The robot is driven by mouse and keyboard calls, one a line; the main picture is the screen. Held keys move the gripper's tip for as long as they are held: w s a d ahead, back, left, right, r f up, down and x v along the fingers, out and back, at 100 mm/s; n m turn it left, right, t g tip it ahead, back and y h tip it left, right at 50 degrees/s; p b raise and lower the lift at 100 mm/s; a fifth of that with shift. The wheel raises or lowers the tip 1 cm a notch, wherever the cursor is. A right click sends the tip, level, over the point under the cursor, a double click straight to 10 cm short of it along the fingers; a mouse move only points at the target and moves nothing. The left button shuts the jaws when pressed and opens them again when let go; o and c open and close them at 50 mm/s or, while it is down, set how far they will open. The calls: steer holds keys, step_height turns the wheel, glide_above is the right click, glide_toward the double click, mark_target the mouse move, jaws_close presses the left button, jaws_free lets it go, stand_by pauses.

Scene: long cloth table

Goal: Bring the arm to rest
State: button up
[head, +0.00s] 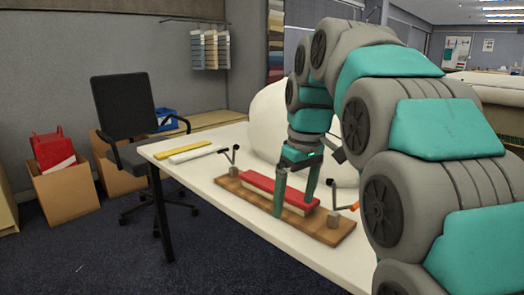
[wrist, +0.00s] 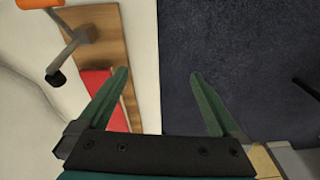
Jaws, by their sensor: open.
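My gripper (head: 293,209) is at the end of my bent arm, pointing down over the front side of the table (head: 212,186). In the wrist view its two green fingers (wrist: 158,73) are spread wide with nothing between them. The left finger overlaps a wooden board (head: 258,208) with a red strip (head: 262,186) lying along it. The right finger shows against the dark floor (wrist: 240,50). I cannot tell the exact height of the fingertips above the board.
Metal clamps (head: 229,156) stand at the board's ends; one has an orange handle (wrist: 40,3). A large white rounded form (head: 268,115) stands behind. Yellow (head: 183,152) and white strips (head: 197,154) lie at the table's left. A black chair (head: 124,106) stands beyond.

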steer(key=s+d+f+m+g, duration=0.1)
steer(key=s+d+f+m, duration=0.1)
steer(key=s+f, duration=0.5)
steer(key=s+d+f+m, duration=0.3)
steer(key=s+f, duration=0.4)
steer(key=s, duration=0.6)
steer(key=s+d+f+m+g+h, duration=0.1)
steer(key=s+d+f+m, duration=0.1)
steer(key=s+f, duration=0.5)
steer(key=s+d, duration=0.1)
steer(key=s, duration=0.3)
steer(key=shift+f+m+g, duration=0.3)
steer(key=shift+f, duration=0.1)
steer(key=shift+d, duration=0.1)
